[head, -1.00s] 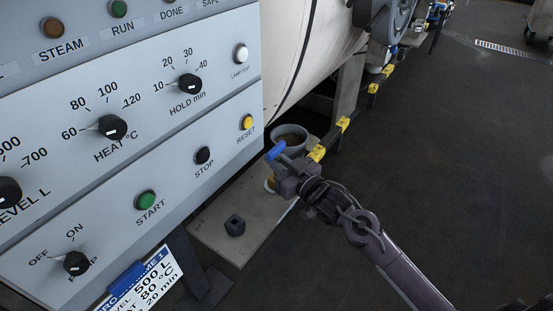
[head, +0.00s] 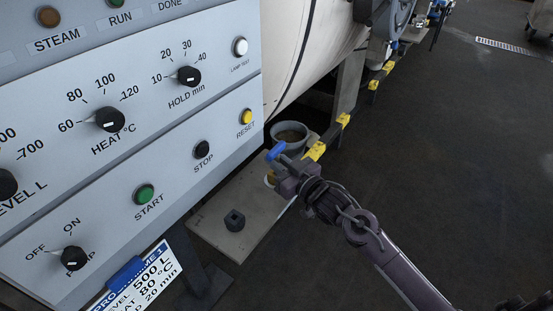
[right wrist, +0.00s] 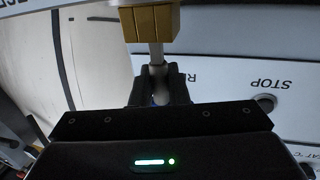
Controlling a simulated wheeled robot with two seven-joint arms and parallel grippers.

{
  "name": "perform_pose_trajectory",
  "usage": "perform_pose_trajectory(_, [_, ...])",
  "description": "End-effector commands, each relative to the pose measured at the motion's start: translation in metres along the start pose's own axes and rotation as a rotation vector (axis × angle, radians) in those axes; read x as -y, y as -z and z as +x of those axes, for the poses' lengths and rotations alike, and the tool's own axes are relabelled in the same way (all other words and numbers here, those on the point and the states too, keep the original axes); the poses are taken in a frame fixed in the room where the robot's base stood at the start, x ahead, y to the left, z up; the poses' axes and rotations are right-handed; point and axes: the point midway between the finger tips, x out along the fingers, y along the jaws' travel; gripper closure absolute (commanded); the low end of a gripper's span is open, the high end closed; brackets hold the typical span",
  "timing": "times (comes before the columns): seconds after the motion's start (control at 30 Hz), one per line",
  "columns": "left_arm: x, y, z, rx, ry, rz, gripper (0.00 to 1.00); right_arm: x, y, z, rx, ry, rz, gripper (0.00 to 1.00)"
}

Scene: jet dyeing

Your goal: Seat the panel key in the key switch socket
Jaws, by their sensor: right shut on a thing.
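The panel key shows in the right wrist view as a brass-coloured grooved block (right wrist: 152,23) on a grey shaft. Its blue handle (head: 275,151) shows at my right gripper in the head view. My right gripper (head: 284,168) is shut on the key, and its dark fingers (right wrist: 158,88) close around the shaft near a bit of blue. In the head view the gripper is off the right edge of the control panel, apart from it. I cannot make out the key switch socket for certain. My left gripper is not in view.
The grey control panel (head: 110,165) with knobs and buttons fills the left. A small dark block (head: 235,221) stands on a low plate (head: 247,240). Open floor lies right.

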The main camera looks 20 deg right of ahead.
Motion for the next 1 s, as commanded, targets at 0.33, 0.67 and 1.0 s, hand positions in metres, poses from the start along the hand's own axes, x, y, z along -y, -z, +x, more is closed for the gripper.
perform_pose_trajectory(0.33, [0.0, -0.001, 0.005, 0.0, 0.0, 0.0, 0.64, 0.0, -0.009, 0.0, -0.001, 0.0, 0.001, 1.0])
perform_pose_trajectory(0.67, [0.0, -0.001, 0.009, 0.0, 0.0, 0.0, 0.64, 0.0, -0.018, 0.0, 0.0, 0.0, 0.001, 1.0])
perform_pose_trajectory(1.0, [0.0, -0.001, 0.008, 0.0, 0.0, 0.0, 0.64, 0.0, -0.017, 0.0, 0.0, 0.0, 0.0, 0.6])
